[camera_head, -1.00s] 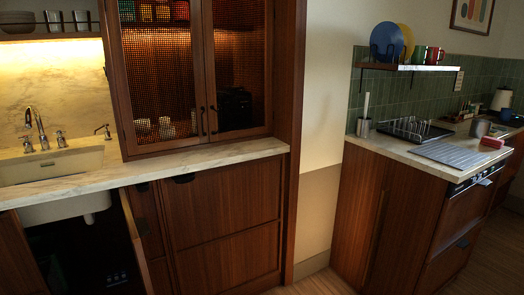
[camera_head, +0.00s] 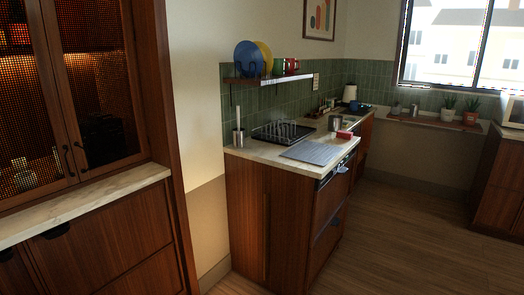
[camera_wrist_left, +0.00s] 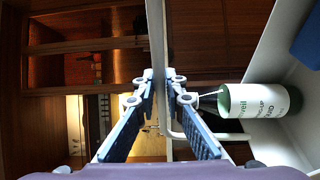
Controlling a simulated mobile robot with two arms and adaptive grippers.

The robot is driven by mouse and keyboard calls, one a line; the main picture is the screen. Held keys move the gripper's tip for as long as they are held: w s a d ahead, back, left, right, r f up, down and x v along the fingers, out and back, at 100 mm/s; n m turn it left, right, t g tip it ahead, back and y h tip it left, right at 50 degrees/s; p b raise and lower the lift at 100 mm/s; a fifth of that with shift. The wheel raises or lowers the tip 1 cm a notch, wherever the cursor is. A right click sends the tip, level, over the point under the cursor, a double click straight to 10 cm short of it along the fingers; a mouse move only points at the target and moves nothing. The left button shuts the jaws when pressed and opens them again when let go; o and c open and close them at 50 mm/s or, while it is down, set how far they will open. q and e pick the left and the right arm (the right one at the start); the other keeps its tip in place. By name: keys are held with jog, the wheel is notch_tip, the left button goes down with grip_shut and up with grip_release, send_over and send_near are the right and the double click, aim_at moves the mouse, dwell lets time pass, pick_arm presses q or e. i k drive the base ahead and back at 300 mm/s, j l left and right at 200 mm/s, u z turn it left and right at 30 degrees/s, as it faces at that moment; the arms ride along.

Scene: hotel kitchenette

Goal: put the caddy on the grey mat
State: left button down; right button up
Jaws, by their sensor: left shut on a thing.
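To the right, a pale caddy wall borders a space holding a white and green labelled container (camera_wrist_left: 258,101) and a dark blue item (camera_wrist_left: 308,40). The rest of the caddy is out of frame. In the head view, the grey mat (camera_head: 312,152) is ribbed and lies flat and bare on the pale countertop, by the front edge. Neither gripper nor the caddy shows in the head view.
A black dish rack (camera_head: 282,132) stands behind the mat, a red item (camera_head: 344,134) and a metal cup (camera_head: 335,123) at its far right. A utensil holder (camera_head: 238,138) is at the left. A shelf (camera_head: 270,80) with plates hangs above. Open floor (camera_head: 405,220) lies right.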

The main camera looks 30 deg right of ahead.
aim_at(308, 159)
jog(key=i+l+z, duration=0.2)
jog(key=z, duration=0.55)
jog(key=i+l+z, duration=0.15)
jog(key=i+z, duration=0.15)
jog(key=i, duration=0.3)
jog(key=i+z, duration=0.3)
jog(key=i, duration=0.3)
